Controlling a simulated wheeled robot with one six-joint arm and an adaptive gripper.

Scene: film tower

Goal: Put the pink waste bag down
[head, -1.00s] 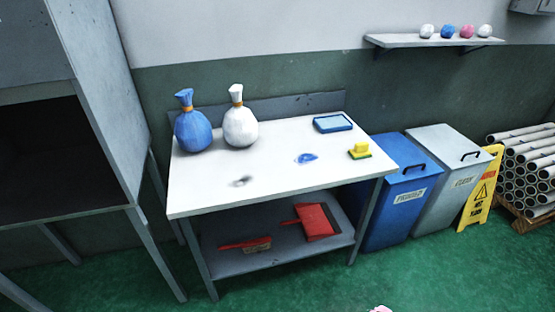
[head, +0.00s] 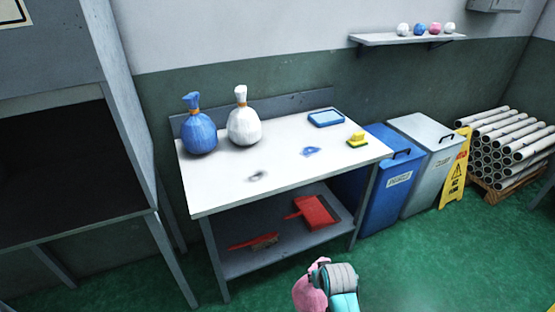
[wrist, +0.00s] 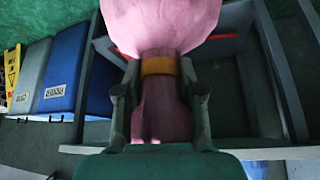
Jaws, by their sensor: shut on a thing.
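The pink waste bag (head: 309,290) shows at the bottom of the head view, partly hidden by my arm. In the wrist view the pink bag (wrist: 160,22) fills the top middle, with an orange band around its neck. My gripper (wrist: 158,95) is shut on the neck, one finger on each side. The bag is held in front of the white-topped table (head: 290,175), apart from it. A blue bag (head: 199,133) and a white bag (head: 243,125) stand upright on the table's back left.
On the table are a blue tray (head: 326,118), a yellow-green sponge (head: 357,139), a blue spot (head: 311,151) and a dark smudge (head: 257,176). A red dustpan (head: 314,211) lies on the lower shelf. Blue (head: 388,185) and grey (head: 430,160) bins stand right. The front tabletop has free room.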

